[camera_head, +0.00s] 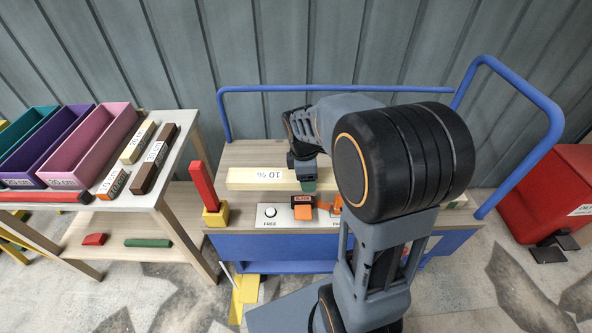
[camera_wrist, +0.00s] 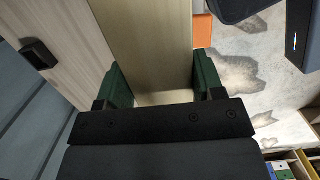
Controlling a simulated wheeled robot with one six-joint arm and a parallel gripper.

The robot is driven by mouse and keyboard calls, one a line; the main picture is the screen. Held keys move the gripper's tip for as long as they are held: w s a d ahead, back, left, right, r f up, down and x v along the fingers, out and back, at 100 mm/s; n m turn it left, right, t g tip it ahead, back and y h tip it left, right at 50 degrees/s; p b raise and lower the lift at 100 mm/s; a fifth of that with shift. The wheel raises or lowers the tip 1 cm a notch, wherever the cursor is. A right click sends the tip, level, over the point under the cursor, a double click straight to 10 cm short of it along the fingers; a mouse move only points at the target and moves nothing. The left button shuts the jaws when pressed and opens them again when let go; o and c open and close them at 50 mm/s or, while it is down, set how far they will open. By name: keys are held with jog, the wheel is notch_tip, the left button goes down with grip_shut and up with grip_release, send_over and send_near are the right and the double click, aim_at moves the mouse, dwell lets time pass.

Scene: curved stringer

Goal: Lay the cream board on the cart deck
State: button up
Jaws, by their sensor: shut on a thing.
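The cream board (camera_head: 252,179), with a white label that reads upside down, lies lengthwise left to right over the cart deck (camera_head: 245,153). Its right part is hidden behind my arm. My gripper (camera_head: 306,181) is shut on the board near its middle. In the wrist view the board (camera_wrist: 150,38) runs between the two green finger pads of my gripper (camera_wrist: 163,82). The pale wooden deck shows to one side of it. I cannot tell whether the board touches the deck or hangs just above it.
A red post (camera_head: 203,186) in a yellow block stands at the cart's left edge. A button panel (camera_head: 271,216) is at its front. Blue rails (camera_head: 335,89) bound the back and right. A side table (camera_head: 120,205) at left holds coloured bins and blocks. A red box (camera_head: 552,190) stands right.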

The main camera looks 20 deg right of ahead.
jog(key=w+d+f, duration=0.1)
jog(key=w+f, duration=0.1)
jog(key=w, duration=0.2)
jog(key=w+d+f+b, duration=0.1)
jog(key=w+f, duration=0.2)
jog(key=w+d+f+b, duration=0.1)
jog(key=w+f, duration=0.2)
jog(key=w, duration=0.1)
jog(key=shift+w+d+f, duration=0.15)
jog(key=shift+w+d, duration=0.15)
jog(key=shift+w, duration=0.05)
jog(key=shift+w+d+f+b, duration=0.2)
jog(key=shift+w+f+b, duration=0.2)
jog(key=shift+w+f, duration=0.2)
jog(key=shift+f+b, duration=0.3)
jog(key=shift+f, duration=1.3)
jog(key=shift+f, duration=0.15)
jog(key=o, duration=1.2)
jog(key=shift+c, duration=0.2)
